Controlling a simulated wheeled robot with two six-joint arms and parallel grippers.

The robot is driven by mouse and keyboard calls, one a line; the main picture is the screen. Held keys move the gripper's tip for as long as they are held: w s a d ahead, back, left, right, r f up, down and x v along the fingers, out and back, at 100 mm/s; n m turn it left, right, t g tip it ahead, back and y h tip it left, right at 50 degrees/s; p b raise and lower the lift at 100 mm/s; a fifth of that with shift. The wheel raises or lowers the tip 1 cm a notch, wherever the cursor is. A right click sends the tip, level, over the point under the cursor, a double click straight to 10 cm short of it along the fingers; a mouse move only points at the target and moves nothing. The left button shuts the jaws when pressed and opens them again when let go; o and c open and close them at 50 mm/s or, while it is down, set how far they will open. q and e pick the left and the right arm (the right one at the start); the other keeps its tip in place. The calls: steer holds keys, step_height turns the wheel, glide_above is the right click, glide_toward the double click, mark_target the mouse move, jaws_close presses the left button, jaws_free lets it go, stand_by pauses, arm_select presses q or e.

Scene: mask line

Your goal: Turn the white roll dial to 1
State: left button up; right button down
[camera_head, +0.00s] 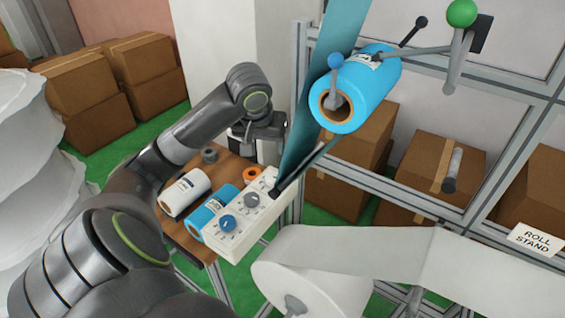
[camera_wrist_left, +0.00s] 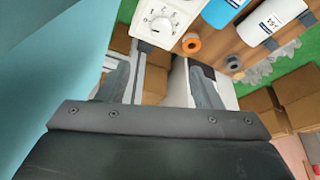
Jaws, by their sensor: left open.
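A white control box (camera_head: 240,235) stands on the wooden table's right edge, with a blue dial (camera_head: 228,222) and a grey dial (camera_head: 251,200) on its sloped face. A pale dial (camera_wrist_left: 160,25) with marks around it shows at the top of the left wrist view. Its setting is too small to read, and I cannot tell which dial is the white roll's. My left gripper (camera_head: 262,140) is beyond the box, apart from the dials. In the left wrist view my left gripper (camera_wrist_left: 160,82) is open, with nothing between its fingers. My right gripper is not in view.
On the table (camera_head: 178,232) lie a small white roll (camera_head: 184,190), a blue roll (camera_head: 211,208) and an orange ring (camera_head: 252,173). Blue film (camera_head: 318,85) runs down close beside my left gripper. A large white roll (camera_head: 330,265) is in front; metal framing stands at right.

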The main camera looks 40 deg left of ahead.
arm_select(q)
step_height(320, 180, down, 2)
steer(key=b, duration=0.8)
glide_toward(272, 177)
steer(key=p+x, duration=0.1)
steer(key=x, duration=0.7)
steer(key=shift+w+a+f, duration=0.1)
steer(key=shift+f, duration=0.25)
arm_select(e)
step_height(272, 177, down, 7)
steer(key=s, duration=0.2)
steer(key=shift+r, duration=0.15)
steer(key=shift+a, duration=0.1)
arm_select(q)
steer(key=c, duration=0.9)
steer(key=shift+r, duration=0.1)
steer(key=shift+c, duration=0.4)
